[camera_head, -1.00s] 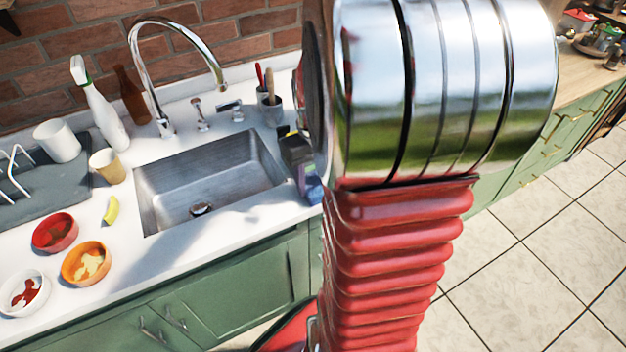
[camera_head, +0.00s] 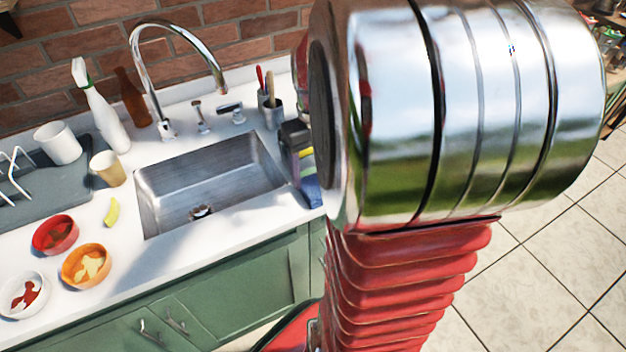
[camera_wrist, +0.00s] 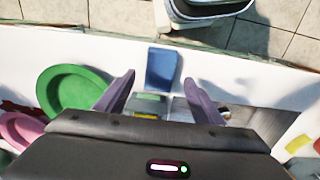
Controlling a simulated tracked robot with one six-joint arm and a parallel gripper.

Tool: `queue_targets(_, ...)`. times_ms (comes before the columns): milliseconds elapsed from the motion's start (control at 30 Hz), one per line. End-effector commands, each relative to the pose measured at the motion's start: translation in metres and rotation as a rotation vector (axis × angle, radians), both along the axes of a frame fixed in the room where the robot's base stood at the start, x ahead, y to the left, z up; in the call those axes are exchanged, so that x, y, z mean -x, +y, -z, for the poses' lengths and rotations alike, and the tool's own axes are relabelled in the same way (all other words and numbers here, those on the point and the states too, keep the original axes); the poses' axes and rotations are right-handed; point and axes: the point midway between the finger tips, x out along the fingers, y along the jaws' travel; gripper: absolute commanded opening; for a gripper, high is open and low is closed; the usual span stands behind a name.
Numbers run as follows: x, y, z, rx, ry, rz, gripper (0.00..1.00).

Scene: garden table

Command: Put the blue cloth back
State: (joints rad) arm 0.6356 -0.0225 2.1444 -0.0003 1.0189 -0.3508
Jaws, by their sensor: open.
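The blue cloth (camera_wrist: 162,68) shows in the wrist view as a small flat blue rectangle on the white counter, close to its front edge. In the head view a bit of it (camera_head: 312,192) shows right of the sink, partly hidden by my arm. My gripper (camera_wrist: 159,77) is open, its two purple fingers spread on either side of the cloth in the picture. I cannot tell its height above the cloth. A yellow and dark item (camera_wrist: 147,103) lies just behind the cloth, partly hidden by my gripper body.
A green bowl (camera_wrist: 72,92) and a pink bowl (camera_wrist: 18,130) are left in the wrist view. The sink (camera_head: 205,185) is beside the cloth. A utensil cup (camera_head: 271,112), faucet (camera_head: 168,128), spray bottle (camera_head: 105,120) and several small bowls stand around it.

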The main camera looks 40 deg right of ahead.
Motion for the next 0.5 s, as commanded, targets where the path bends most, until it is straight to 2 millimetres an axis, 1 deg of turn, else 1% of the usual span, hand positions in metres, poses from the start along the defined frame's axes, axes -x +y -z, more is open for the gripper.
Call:
queue_targets(33, -0.001, -0.001, -0.010, 0.003, -0.004, 0.000, 0.62)
queue_targets(100, -0.001, -0.001, -0.022, 0.003, -0.003, 0.000, 0.62)
queue_targets(300, 0.000, 0.000, -0.055, 0.002, -0.003, 0.001, 0.62)
queue_targets(400, 0.000, -0.001, -0.067, 0.002, -0.002, 0.001, 0.62)
queue_targets(500, 0.000, 0.000, -0.073, 0.000, 0.000, 0.001, 0.62)
